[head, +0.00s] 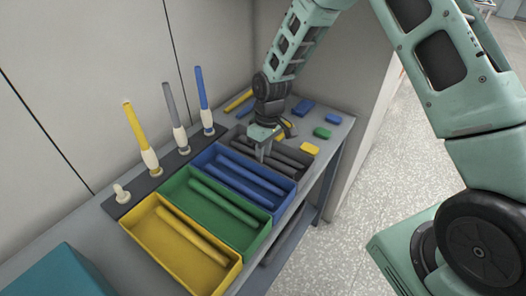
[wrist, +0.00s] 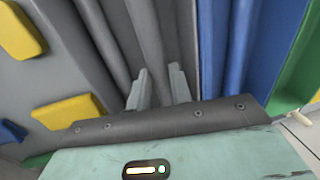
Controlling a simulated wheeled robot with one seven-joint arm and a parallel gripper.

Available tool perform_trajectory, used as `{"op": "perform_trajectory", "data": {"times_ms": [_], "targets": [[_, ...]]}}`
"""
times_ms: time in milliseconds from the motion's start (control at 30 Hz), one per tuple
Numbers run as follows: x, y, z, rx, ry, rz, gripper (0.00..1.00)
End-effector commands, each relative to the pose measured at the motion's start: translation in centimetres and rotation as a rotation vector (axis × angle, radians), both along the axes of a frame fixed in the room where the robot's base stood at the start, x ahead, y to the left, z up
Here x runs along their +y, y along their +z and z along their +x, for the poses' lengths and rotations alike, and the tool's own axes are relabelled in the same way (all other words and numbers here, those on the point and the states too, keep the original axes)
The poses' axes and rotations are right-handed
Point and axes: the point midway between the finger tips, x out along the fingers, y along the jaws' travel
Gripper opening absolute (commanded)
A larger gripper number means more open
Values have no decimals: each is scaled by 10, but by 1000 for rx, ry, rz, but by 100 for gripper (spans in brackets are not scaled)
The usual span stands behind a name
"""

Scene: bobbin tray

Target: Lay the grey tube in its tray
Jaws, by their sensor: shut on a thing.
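The grey tray (head: 292,180) is the farthest in the row of trays on the bench. My gripper (head: 262,155) is down at this tray, its fingers pointing into it. In the wrist view my gripper (wrist: 159,82) is shut on a grey tube (wrist: 150,35), which runs lengthwise between the fingers, in line with the tray. Another grey tube (wrist: 98,35) lies beside it on the left. I cannot tell whether the held tube touches the tray floor. One more grey tube (head: 173,104) stands upright on a rack peg.
The blue tray (head: 289,190), green tray (head: 262,232) and yellow tray (head: 225,277) adjoin, each with tubes inside. The rack (head: 150,186) holds a yellow tube (head: 135,128) and a blue tube (head: 201,88), with a bare peg (head: 121,192). Loose blocks, including a yellow block (head: 310,148), lie beyond the grey tray.

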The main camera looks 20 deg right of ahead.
Motion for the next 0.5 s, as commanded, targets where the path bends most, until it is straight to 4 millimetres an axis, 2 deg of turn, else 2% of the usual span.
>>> {"op": "perform_trajectory", "data": {"times_ms": [133,167,200,233,500], "targets": [[0,1,0,0,0,0,0],[0,1,0,0,0,0,29],[0,1,0,0,0,0,40],[0,1,0,0,0,0,46],[0,3,0,-1,0,1,46]]}}
